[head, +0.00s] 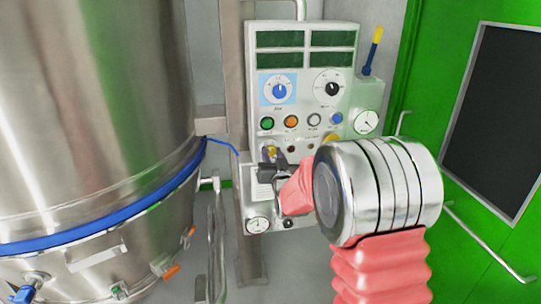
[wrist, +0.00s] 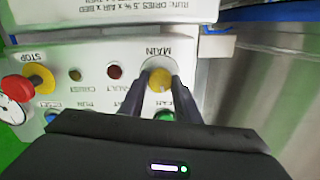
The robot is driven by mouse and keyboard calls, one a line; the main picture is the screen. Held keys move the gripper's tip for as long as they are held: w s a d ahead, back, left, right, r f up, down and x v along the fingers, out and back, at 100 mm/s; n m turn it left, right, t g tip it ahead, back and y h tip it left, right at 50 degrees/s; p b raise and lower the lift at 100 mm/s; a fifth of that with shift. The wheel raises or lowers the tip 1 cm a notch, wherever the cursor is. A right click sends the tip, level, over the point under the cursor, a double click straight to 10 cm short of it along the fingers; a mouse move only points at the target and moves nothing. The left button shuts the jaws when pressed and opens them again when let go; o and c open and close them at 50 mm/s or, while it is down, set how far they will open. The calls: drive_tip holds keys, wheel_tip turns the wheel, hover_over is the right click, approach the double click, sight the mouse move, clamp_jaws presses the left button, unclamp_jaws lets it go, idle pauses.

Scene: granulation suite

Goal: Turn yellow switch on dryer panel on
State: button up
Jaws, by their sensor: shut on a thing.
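The dryer panel (head: 296,150) is a light grey box with dials and buttons, upright in the middle of the head view. The yellow switch (wrist: 160,78) is a round knob under the label MAIN, which reads upside down in the wrist view. In the head view the yellow switch (head: 270,151) shows just above my gripper, partly covered. My gripper (head: 267,163) is at the panel's lower left. In the wrist view its two dark fingers (wrist: 158,92) stand on both sides of the knob, shut on it. The knob's exact angle is hard to tell.
A red stop button (wrist: 17,88) with a yellow surround sits on the same panel, along with small lamps and a green button (head: 267,123). A large steel vessel (head: 90,110) stands at the left. A green door (head: 430,90) is at the right.

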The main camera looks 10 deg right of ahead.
drive_tip(key=m, duration=0.5)
drive_tip(key=shift+d+f+m, duration=0.1)
drive_tip(key=shift+d+m, duration=0.05)
drive_tip(key=shift+m, duration=2.05)
drive_tip(key=o, duration=1)
drive_tip(key=shift+o, duration=0.2)
drive_tip(key=shift+s, duration=0.1)
drive_tip(key=shift+s, duration=0.25)
drive_tip(key=s, duration=1.3)
